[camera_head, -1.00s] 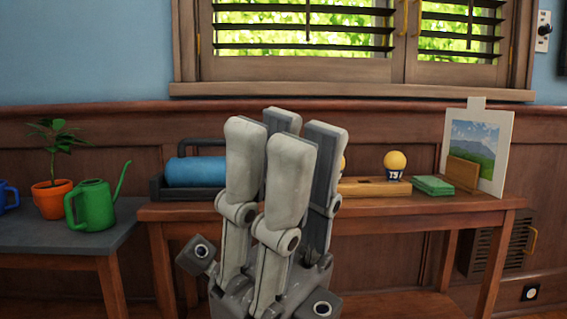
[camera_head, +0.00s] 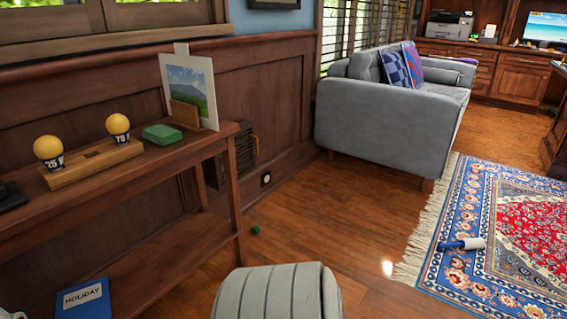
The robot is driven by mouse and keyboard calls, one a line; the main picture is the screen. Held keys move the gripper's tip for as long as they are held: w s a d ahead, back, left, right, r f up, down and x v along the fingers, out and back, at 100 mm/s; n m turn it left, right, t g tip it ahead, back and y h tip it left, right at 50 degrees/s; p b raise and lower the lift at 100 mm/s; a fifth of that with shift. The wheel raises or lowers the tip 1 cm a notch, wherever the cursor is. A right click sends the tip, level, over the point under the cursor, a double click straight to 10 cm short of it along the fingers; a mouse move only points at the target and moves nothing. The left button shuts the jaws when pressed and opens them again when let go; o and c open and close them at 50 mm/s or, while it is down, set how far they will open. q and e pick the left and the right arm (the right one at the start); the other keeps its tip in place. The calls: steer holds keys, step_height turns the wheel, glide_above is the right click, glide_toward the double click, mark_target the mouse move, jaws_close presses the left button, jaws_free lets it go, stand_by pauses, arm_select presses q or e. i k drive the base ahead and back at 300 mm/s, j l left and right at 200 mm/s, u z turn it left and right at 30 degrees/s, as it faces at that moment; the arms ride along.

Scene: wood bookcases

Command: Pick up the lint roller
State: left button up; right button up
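What looks like the lint roller (camera_head: 462,244) lies on the patterned rug (camera_head: 437,267) at the right, near the rug's left fringe. It has a blue handle at its left and a white roller at its right. It is small in the view, so fine detail is hard to tell. Neither of my grippers is in view, and nothing touches the roller.
A wooden side table (camera_head: 165,160) stands at the left, with a ball holder (camera_head: 95,170), green stack (camera_head: 163,135) and picture (camera_head: 190,88). A grey sofa (camera_head: 380,125) stands behind the rug.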

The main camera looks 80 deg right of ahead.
mark_target(477, 243)
steer(key=z, duration=4.15)
